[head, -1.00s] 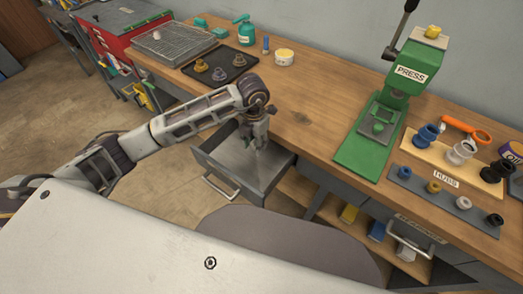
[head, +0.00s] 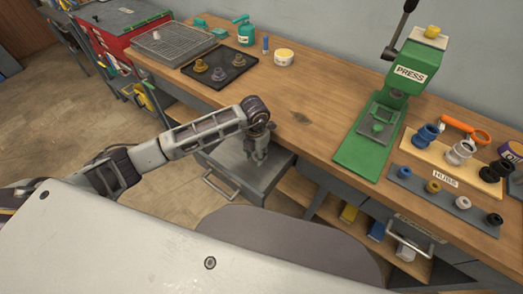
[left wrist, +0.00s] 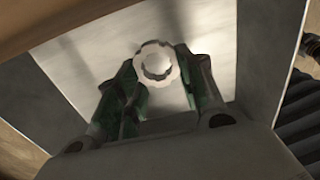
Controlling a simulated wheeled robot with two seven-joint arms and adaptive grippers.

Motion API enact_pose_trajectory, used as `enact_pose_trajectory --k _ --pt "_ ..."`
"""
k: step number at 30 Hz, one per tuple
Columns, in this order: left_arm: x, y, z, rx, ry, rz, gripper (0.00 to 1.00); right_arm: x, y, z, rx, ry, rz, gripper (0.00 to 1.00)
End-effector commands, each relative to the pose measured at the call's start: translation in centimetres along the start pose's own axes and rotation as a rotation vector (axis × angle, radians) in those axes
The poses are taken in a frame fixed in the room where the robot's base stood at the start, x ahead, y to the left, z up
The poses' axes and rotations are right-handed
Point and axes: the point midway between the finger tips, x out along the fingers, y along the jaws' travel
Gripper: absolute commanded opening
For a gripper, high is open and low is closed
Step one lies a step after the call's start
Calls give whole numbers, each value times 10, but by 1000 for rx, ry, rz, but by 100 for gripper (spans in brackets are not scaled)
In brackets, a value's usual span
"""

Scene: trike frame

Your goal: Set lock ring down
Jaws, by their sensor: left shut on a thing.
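The lock ring (left wrist: 157,63) is a pale ring with a notched rim and a round hole. In the left wrist view it sits between the fingertips of my left gripper (left wrist: 158,75), which is shut on it. In the head view my left gripper (head: 259,158) points down into the open grey drawer (head: 236,172) under the bench's front edge. The drawer's pale floor shows behind the ring in the left wrist view. I cannot tell whether the ring touches that floor. The ring is too small to make out in the head view. My right gripper is not in view.
A green press (head: 378,125) stands on the wooden bench (head: 300,110). A black tray (head: 219,66) with several knobbed parts and a white tub (head: 284,57) stand at the back left. Hubs sit on a pale board (head: 447,158) at right. The bench middle is clear.

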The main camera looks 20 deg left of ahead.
Motion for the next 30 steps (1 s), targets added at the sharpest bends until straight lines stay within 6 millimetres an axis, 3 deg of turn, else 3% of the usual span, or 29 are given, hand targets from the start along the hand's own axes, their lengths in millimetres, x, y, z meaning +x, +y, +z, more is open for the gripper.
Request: enact_pose_trajectory --k 16,30 --pt "3 -1 33 0 2 -2 13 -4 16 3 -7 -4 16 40" --pt "12 0 33 0 0 0 13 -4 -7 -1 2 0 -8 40"
